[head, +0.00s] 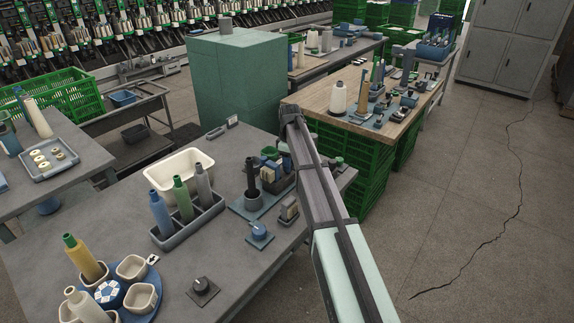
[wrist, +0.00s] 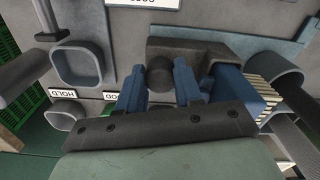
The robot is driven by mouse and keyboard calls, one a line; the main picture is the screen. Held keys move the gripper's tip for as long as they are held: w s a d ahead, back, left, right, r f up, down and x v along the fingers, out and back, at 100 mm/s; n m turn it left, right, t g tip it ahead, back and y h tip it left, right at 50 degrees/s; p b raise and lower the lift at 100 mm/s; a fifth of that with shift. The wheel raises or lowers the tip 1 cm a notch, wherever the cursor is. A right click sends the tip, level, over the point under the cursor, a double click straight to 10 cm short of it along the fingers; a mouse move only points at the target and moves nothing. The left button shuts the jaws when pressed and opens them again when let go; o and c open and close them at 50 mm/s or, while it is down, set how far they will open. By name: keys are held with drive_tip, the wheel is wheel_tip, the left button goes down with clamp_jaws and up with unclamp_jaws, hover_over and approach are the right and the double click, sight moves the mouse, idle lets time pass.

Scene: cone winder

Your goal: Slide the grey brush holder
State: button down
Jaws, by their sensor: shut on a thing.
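In the wrist view, the grey brush holder (wrist: 205,48) is a dark grey block with a round knob on its near side. In the head view my arm reaches over the right end of the grey table and hides much of the gripper. A cluster of blue and pale things (head: 274,176) shows there, and I cannot clearly tell the holder apart in it.
A grey cup (wrist: 276,74) on a blue plate is close on the right in the wrist view. In the head view, a bottle rack (head: 189,222) stands left, and a blue knob (head: 259,232) nearer.

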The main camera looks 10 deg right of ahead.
drive_tip(key=c, duration=0.7)
unclamp_jaws()
drive_tip(key=shift+w+d, duration=0.15)
drive_tip(key=shift+w, duration=0.05)
drive_tip(key=shift+c, duration=0.2)
drive_tip(key=shift+r, duration=0.1)
wheel_tip(320, 180, up, 14)
